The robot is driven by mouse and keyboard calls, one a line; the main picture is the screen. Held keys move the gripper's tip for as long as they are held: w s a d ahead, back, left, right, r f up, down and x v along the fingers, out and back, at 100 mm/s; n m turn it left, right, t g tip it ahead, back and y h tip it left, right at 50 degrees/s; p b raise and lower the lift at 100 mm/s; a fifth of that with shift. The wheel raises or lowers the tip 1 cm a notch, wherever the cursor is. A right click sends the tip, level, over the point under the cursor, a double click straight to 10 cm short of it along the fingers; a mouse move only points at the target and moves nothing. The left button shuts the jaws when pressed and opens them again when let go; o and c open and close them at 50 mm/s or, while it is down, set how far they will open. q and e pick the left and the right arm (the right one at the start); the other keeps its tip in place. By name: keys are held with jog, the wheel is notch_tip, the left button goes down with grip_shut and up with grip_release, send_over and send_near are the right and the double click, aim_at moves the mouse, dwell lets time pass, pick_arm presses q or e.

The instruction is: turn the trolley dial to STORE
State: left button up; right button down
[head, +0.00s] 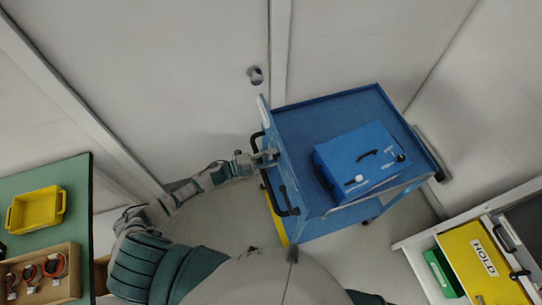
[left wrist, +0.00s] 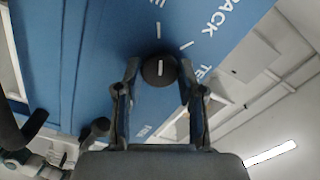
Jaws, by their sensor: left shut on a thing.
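The blue trolley (head: 310,115) stands in front of the pale wall in the head view. My left gripper (head: 270,156) is at the trolley's left side panel. In the left wrist view a round black dial (left wrist: 158,77) with a white pointer line sits on the blue panel (left wrist: 100,40). My left gripper (left wrist: 159,66) is shut on the dial, one finger on each side. White tick marks and partly cut-off lettering, including "ACK" and "TE", surround it. I cannot read STORE. The dial is not discernible in the head view. My right gripper is not in view.
A blue case (head: 345,165) with a black handle lies on the trolley. A green table (head: 75,185) with a yellow tray (head: 36,210) is at left. Floor shows between table and trolley.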

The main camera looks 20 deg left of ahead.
pick_arm(q)
jog(key=shift+w+a+f+n, duration=0.1)
jog(key=shift+a+f+n, duration=0.05)
jog(key=shift+n, duration=0.35)
jog(key=o, duration=1.1)
jog(key=shift+c, duration=0.2)
jog(key=shift+o, duration=0.3)
jog(key=shift+w, duration=0.1)
jog(key=shift+a, duration=0.1)
jog(key=v, duration=1.2)
jog(key=shift+f, duration=0.15)
